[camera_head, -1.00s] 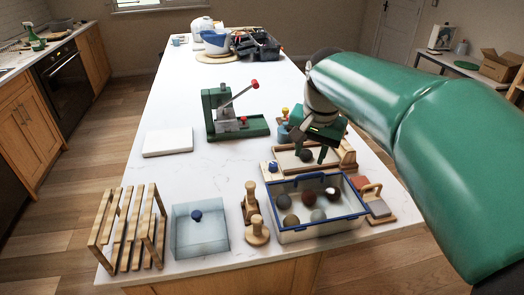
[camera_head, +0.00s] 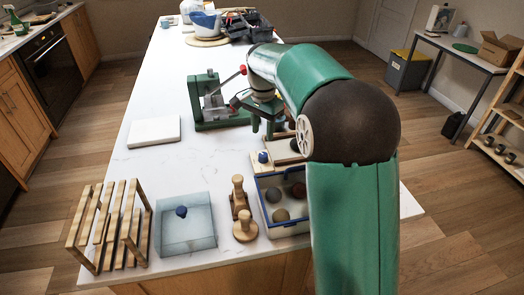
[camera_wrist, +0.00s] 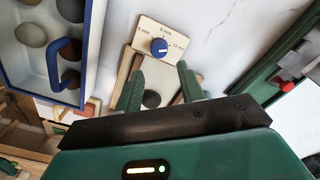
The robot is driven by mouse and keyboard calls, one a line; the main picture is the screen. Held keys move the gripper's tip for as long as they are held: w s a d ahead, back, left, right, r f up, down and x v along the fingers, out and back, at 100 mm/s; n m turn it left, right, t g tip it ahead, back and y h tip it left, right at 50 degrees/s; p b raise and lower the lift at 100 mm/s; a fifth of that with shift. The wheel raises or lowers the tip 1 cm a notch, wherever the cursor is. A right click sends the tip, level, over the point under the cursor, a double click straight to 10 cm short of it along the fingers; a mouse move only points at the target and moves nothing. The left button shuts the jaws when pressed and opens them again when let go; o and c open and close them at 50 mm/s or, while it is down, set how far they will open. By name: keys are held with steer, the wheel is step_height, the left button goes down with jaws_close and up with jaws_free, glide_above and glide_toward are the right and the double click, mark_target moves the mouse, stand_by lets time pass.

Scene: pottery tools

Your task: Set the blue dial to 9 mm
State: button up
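The blue dial (camera_wrist: 159,47) sits on a pale plate (camera_wrist: 147,33) marked 6 mm, 9 mm and 12 mm in the wrist view. A short white mark shows on the dial; I cannot tell surely which label it points at. In the head view the dial (camera_head: 263,157) is at the near left end of the wooden tray. My gripper (camera_wrist: 162,77) is open and empty, its fingers apart and short of the dial in the wrist view. In the head view my gripper (camera_head: 268,130) is above the tray area, behind the dial, partly hidden by my arm.
A dark ball (camera_wrist: 152,99) lies on the tray. A blue-rimmed bin (camera_head: 268,207) of balls stands in front. A green press (camera_head: 207,98) is at the left, with a white slab (camera_head: 154,131) nearby. A clear box (camera_head: 186,236) has a blue knob.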

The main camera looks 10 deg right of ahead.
mark_target(263, 154)
step_height(263, 154, down, 9)
steer(key=shift+s+r, duration=0.15)
steer(key=shift+r, duration=0.05)
steer(key=shift+f, duration=0.3)
steer(key=c, duration=0.7)
